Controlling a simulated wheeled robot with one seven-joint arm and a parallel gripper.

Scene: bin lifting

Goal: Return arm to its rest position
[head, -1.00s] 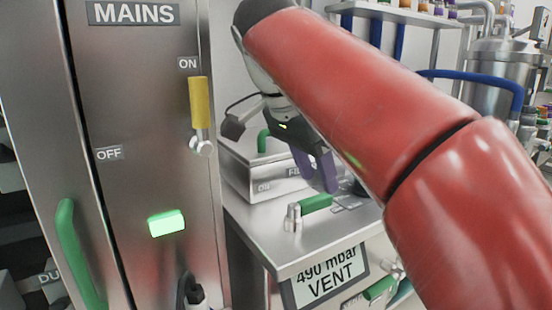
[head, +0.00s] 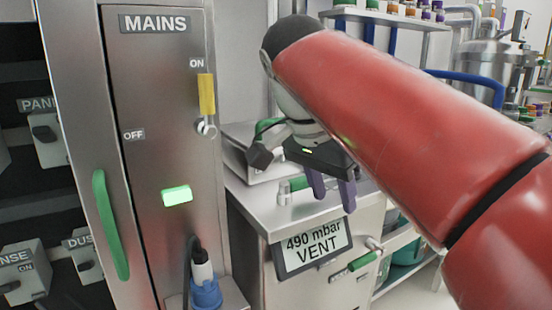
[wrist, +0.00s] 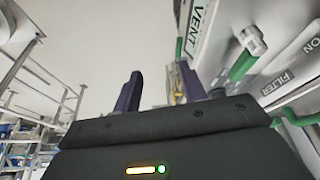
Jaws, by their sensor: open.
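My gripper (head: 332,190) is in the middle of the head view, at the end of my red arm. Its two purple fingers point down and stand apart, with nothing between them. It is in front of the steel cabinet top, near the green-handled lever (head: 292,188); I cannot tell the exact gap. In the wrist view the open fingers (wrist: 160,92) show against a pale floor. The cabinet's VENT side (wrist: 205,25) is to their right. My red arm hides part of the cabinet and the wall behind.
The MAINS panel (head: 150,90) stands at the left, with a yellow handle (head: 206,94) up at ON and a lit green lamp (head: 177,195). A display reading 490 mbar VENT (head: 312,248) is on the cabinet front. A shelf rack (wrist: 70,105) shows at left in the wrist view.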

